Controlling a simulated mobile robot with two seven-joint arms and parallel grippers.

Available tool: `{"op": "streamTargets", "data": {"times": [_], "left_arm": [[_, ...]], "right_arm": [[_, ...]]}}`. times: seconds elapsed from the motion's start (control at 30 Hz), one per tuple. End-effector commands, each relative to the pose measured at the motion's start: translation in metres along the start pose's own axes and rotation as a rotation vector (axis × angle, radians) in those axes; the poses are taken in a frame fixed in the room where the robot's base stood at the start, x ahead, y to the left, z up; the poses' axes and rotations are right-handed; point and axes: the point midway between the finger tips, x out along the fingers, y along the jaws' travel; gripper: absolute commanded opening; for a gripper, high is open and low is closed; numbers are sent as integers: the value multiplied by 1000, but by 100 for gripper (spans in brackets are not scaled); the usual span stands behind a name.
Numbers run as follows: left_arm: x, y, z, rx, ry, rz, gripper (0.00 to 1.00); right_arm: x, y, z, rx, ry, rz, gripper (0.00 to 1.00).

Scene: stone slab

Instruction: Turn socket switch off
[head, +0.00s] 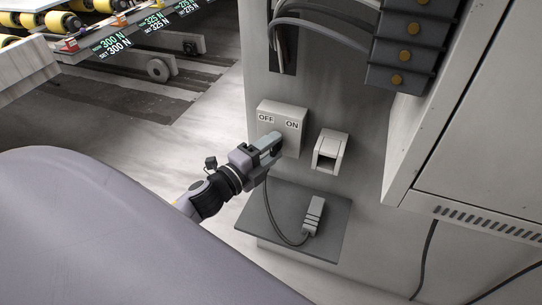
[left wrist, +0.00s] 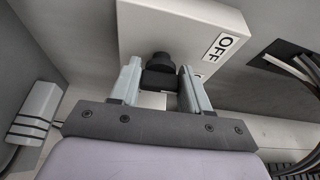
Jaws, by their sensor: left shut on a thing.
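The switch box (head: 285,112) is a pale box on the grey wall panel, with an OFF label on its left and an ON label on its right. My left gripper (head: 270,147) is at the lower front of the box, below the labels. In the left wrist view the box (left wrist: 165,25) shows with its OFF label. There my left gripper (left wrist: 158,85) has its two fingers on either side of a black knob (left wrist: 160,66) and is shut on it. The knob is hidden by the gripper in the head view. My right gripper is not seen.
A pale socket housing (head: 330,150) sits right of the switch box. A grey plug (head: 313,214) with a cable rests on a dark shelf (head: 335,243) below. A large cabinet (head: 480,130) juts out at right. Grey cables hang above the box.

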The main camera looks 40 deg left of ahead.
Motion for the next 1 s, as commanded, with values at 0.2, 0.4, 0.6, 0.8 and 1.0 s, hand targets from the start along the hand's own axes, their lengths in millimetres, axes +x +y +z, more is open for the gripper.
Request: {"op": "streamTargets", "data": {"times": [0.2,0.4,0.6,0.8,1.0], "left_arm": [[0,4,1,-194,-4,-80,16],[0,4,0,-355,-4,-146,16],[0,4,0,-481,-3,-198,16],[0,3,0,-564,-2,-232,16],[0,3,0,-604,-2,-249,16]], "right_arm": [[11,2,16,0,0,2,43],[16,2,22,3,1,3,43],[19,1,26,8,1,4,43],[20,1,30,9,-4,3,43],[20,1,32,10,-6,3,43]]}}
